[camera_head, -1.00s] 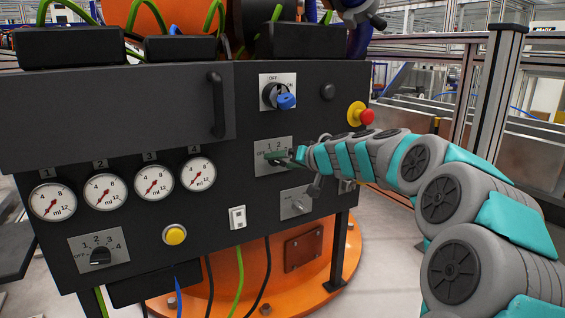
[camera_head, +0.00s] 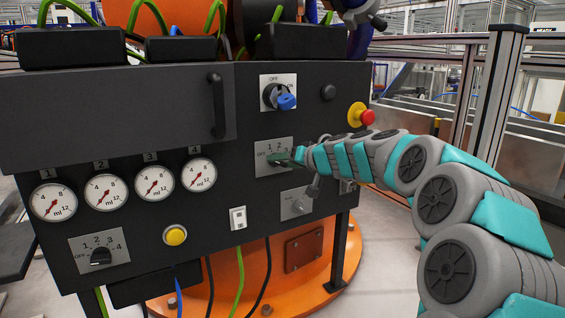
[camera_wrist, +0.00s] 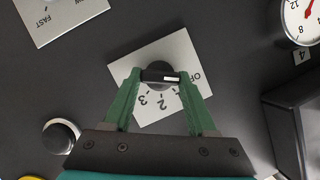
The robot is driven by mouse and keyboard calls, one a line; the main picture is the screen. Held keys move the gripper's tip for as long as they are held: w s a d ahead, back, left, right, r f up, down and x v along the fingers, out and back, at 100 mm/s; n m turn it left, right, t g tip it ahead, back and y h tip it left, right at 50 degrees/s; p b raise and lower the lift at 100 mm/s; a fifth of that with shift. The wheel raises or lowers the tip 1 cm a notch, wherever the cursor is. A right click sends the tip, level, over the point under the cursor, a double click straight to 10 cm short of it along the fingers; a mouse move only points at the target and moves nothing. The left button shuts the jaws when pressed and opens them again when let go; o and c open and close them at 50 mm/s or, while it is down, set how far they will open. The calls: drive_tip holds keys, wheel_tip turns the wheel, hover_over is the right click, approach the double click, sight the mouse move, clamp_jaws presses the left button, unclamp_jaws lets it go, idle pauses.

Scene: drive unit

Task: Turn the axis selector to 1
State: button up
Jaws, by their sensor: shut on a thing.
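A selector plate (camera_head: 262,147) marked OFF, 1, 2, 3 is on the right part of the dark panel. In the wrist view its plate (camera_wrist: 189,57) surrounds a dark bar-shaped knob (camera_wrist: 152,75). The knob's white mark points right, toward the OFF label. My gripper (camera_wrist: 160,77), with green fingers, is shut on the knob, one fingertip at each end of the bar. In the head view my gripper (camera_head: 284,158) covers most of this knob.
Below is a knob plate (camera_head: 296,204), close under my arm. Another numbered selector (camera_head: 100,256), a yellow button (camera_head: 175,235) and several gauges (camera_head: 199,175) are to the left. A handle (camera_head: 217,105) sticks out above.

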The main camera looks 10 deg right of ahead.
drive_tip(key=shift+c, duration=0.8)
drive_tip(key=shift+w+d+f+m+t+y, duration=0.15)
drive_tip(key=shift+m+y, duration=0.7)
drive_tip(key=shift+m, duration=0.6)
drive_tip(key=shift+s+d+f+m+t+y, duration=0.15)
drive_tip(key=shift+m+y, duration=0.7)
drive_tip(key=shift+m, duration=0.6)
drive_tip(key=shift+w+a, duration=0.1)
drive_tip(key=o, duration=1.4)
drive_tip(key=shift+c, duration=0.2)
drive_tip(key=shift+r, duration=0.1)
